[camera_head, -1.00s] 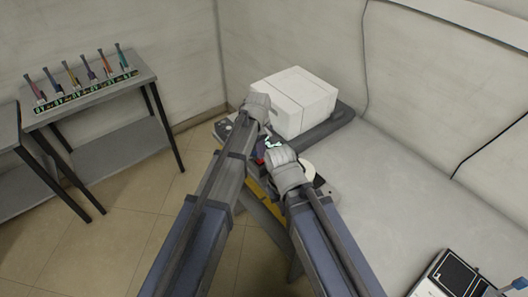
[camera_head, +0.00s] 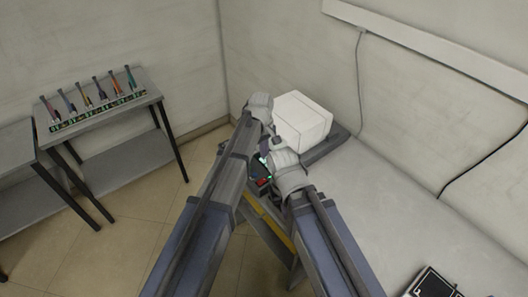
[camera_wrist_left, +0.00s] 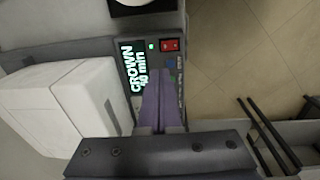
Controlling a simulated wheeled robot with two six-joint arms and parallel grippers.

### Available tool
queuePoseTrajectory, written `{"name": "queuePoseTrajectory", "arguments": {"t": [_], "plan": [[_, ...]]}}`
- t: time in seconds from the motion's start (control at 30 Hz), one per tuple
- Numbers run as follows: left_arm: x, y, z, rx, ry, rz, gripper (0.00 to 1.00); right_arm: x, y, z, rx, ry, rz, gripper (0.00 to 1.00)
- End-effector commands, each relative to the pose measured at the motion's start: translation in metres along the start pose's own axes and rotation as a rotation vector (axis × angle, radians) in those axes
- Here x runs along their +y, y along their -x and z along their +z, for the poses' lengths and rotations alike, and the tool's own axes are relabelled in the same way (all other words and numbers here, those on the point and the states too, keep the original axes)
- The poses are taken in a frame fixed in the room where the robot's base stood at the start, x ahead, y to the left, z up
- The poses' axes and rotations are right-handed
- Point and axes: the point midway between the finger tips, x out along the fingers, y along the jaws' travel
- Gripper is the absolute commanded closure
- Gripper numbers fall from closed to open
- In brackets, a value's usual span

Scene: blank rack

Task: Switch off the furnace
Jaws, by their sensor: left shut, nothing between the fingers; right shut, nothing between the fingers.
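In the left wrist view, the furnace (camera_wrist_left: 75,105) shows beside a dark control panel with a lit display (camera_wrist_left: 133,75) reading "CROWN" and a minute count. A red switch (camera_wrist_left: 170,45) and a small green light sit at the panel's end. My left gripper (camera_wrist_left: 158,73) is shut and empty over the panel, its tips just short of the switch in the picture; contact cannot be told. In the head view, my right gripper (camera_head: 278,146) is shut and empty close to the left wrist, partly covering the panel.
A grey table (camera_head: 97,122) at left carries a rack of several coloured-handled tools (camera_head: 95,98). The grey bench (camera_head: 385,205) is largely clear. A dark device (camera_head: 433,284) lies at the bottom right. In the wrist view, a white round plate (camera_wrist_left: 132,2) lies beyond the panel.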

Motion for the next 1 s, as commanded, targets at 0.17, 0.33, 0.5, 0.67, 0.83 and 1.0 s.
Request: {"name": "queuePoseTrajectory", "arguments": {"t": [0.17, 0.33, 0.5, 0.67, 0.83, 1.0], "plan": [[0.0, -0.001, 0.0, 0.0, 0.0, 0.0, 1.0, 0.0, -0.001, 0.0, 0.0, 0.0, 0.0, 1.0], [-0.006, 0.0, 0.001, -0.004, 0.002, 0.011, 1.0, 0.0, -0.001, 0.0, 0.0, 0.0, 0.0, 1.0], [-0.019, 0.002, 0.002, -0.016, 0.006, 0.043, 1.0, 0.0, 0.0, 0.0, 0.0, 0.0, 0.0, 1.0], [-0.021, 0.003, 0.001, -0.021, 0.005, 0.057, 1.0, 0.0, 0.0, 0.0, 0.0, 0.0, 0.0, 1.0], [-0.021, 0.002, 0.001, -0.021, 0.005, 0.056, 1.0, 0.0, 0.0, 0.0, 0.0, 0.0, 0.0, 1.0], [-0.021, -0.001, 0.001, -0.021, 0.005, 0.056, 1.0, 0.0, -0.003, 0.0, 0.0, 0.0, 0.0, 1.0]]}}
